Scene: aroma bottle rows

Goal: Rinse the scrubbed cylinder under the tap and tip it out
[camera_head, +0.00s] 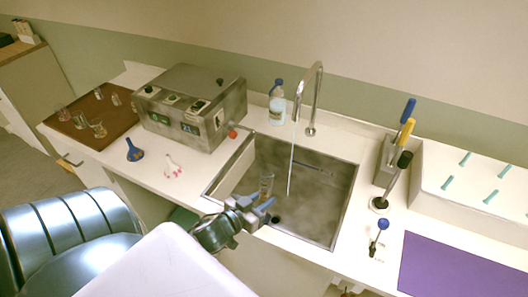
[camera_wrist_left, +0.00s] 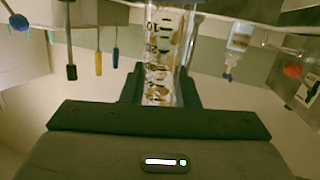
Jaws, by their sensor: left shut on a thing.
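My left gripper (camera_head: 262,207) is over the front left of the sink (camera_head: 318,215), shut on a clear glass cylinder (camera_head: 266,184). The cylinder stands roughly upright in the head view. In the left wrist view the cylinder (camera_wrist_left: 165,55) shows dark scale marks and brownish patches on or behind its glass. The chrome tap (camera_head: 314,95) stands behind the sink. A thin pale water stream (camera_head: 291,165) runs down from its spout, to the right of the cylinder and apart from it in the picture. My right gripper is not in view.
A metal box device (camera_head: 195,110) stands left of the sink, with a blue-capped bottle (camera_head: 277,103) behind. Brushes (camera_head: 399,145) stand in a holder at right. A dark tray with glassware (camera_head: 95,115) is far left; a purple mat (camera_head: 455,268) lies right. The sink's middle is clear.

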